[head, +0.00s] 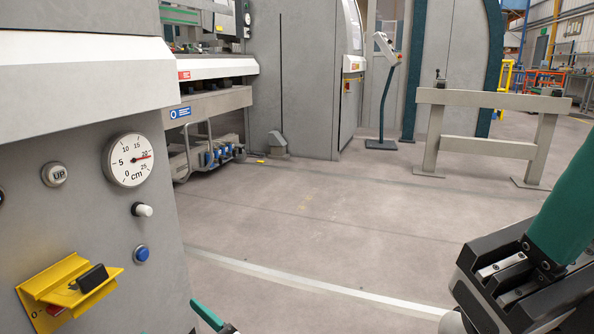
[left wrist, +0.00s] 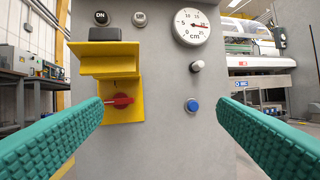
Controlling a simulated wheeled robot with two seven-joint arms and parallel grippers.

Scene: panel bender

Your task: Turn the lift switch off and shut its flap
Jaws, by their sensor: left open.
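The lift switch is a red rotary knob (left wrist: 120,101) on the grey panel, with its handle lying roughly level and a 0 mark at its left. Its yellow flap (left wrist: 108,62) stands raised above it, sticking out from the panel, with a black grip (left wrist: 105,34) on top. In the head view the flap (head: 62,288) hides most of the red knob (head: 56,311). My left gripper (left wrist: 160,108) is open and empty, facing the panel to the right of the switch. Its green fingertips barely show in the head view. My right gripper (head: 500,275) is partly cut off at lower right.
The panel also bears a round cm gauge (head: 129,160), an UP button (head: 54,174), a white knob (head: 143,210) and a blue button (head: 141,254). An ON button (left wrist: 101,18) is above the flap. Open floor (head: 310,220) lies right of the panel; a barrier (head: 488,147) stands beyond.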

